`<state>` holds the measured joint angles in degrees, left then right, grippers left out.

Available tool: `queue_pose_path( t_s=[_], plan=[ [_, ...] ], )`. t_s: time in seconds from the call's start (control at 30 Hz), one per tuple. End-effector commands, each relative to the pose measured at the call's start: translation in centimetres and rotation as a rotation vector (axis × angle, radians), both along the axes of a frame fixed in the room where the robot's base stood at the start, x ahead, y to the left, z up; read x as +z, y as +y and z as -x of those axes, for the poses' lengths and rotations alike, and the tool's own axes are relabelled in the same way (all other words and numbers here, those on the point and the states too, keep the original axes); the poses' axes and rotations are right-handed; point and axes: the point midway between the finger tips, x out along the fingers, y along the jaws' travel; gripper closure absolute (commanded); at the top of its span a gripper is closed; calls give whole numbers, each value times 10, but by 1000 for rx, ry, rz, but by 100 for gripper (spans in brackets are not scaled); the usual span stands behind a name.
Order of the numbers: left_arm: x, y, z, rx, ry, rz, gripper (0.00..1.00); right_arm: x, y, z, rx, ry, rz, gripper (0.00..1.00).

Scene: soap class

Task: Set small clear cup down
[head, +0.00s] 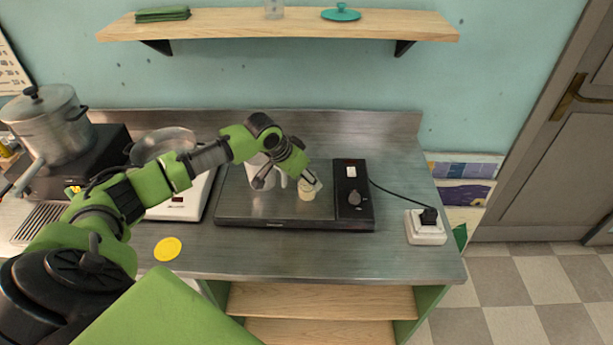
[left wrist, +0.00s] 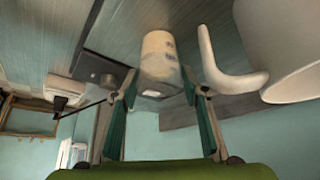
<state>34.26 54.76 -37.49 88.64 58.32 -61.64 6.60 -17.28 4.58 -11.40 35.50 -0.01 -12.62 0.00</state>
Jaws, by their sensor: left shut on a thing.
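The small clear cup (head: 306,193) shows a pale cream colour over the dark hotplate (head: 240,208). My left gripper (head: 309,182) is shut on it from above. In the left wrist view the cup (left wrist: 160,52) sits between the two green fingers of my left gripper (left wrist: 160,90). I cannot tell whether the cup's base touches the hotplate. My right gripper is not in view.
A white jug (head: 262,178) stands close left of the cup; its handle (left wrist: 222,72) points toward it. The hotplate's control panel (head: 354,190) is to the right. A yellow disc (head: 167,249) lies at the front. The hotplate's front is clear.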

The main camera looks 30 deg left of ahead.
Motion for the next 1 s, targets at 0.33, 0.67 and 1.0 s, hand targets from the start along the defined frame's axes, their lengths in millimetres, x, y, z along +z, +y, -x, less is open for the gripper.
queue_pose_path(
  t_s=[0.33,0.67,1.0],
  plan=[
    [-1,0,0,0,0,0,43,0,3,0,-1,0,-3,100],
    [1,0,0,0,-1,0,43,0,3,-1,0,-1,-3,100],
    [50,8,28,0,-2,-3,43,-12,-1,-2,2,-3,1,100]
  ],
)
